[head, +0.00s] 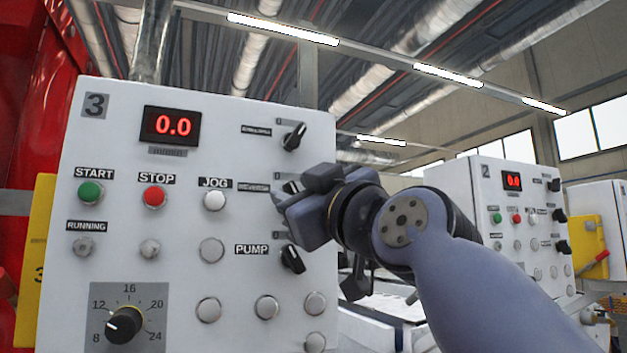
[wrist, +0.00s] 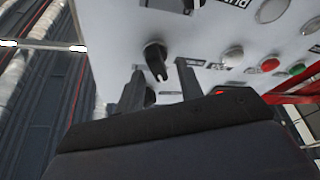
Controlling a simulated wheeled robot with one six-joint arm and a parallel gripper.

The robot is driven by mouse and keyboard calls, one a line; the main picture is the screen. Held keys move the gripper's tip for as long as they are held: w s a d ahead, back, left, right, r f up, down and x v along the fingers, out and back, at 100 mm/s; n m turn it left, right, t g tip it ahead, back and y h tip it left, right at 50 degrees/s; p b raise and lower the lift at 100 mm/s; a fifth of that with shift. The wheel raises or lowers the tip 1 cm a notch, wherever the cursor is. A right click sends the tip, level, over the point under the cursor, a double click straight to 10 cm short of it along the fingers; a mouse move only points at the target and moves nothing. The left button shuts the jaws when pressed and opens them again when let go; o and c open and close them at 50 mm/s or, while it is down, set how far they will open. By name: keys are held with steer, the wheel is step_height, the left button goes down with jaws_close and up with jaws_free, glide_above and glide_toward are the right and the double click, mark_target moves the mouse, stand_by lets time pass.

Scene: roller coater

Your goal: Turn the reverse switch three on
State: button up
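Panel three (head: 120,215) is a white control box marked 3 at the left of the head view. The reverse switch (head: 291,187), a black rotary knob in the middle of its right-hand column, is mostly hidden by my gripper (head: 281,203). In the wrist view, which shows the panel upside down, the reverse switch (wrist: 155,58) points away from the panel, near and between the fingertips. My gripper (wrist: 160,66) is open, one finger on each side of the knob. I cannot tell whether either finger touches it.
The pump switch (head: 292,259) sits just below, and another black knob (head: 293,136) sits above. Start (head: 90,194), stop (head: 154,197) and jog (head: 214,200) buttons lie to the left. A similar panel marked 2 (head: 450,200) stands behind at the right.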

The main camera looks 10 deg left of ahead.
steer(key=shift+w+a+r, duration=0.1)
steer(key=shift+w+a, duration=0.05)
steer(key=shift+c, duration=0.4)
jaws_close()
steer(key=shift+m+t+p, duration=0.3)
steer(key=shift+m+p, duration=0.25)
steer(key=shift+m, duration=0.15)
steer(key=shift+m+h, duration=0.3)
steer(key=shift+m, duration=0.4)
steer(key=shift+m+t+h, duration=0.7)
steer(key=shift+m+t, duration=0.2)
steer(key=shift+m, duration=0.7)
steer(key=shift+w+m+t+h+b, duration=0.1)
steer(key=shift+m+t+h+b, duration=0.25)
steer(key=shift+m+h+b, duration=1.05)
steer(key=shift+s+m+t+h+b, duration=0.1)
steer(key=shift+m+t+h+b, duration=0.45)
steer(key=shift+m, duration=1.8)
steer(key=shift+w+m+t+h+b, duration=0.15)
steer(key=shift+m+h+b, duration=0.5)
steer(key=shift+m+b, duration=0.9)
steer(key=shift+d+m+p, duration=0.2)
steer(key=shift+m+p, duration=0.1)
steer(key=shift+m, duration=0.2)
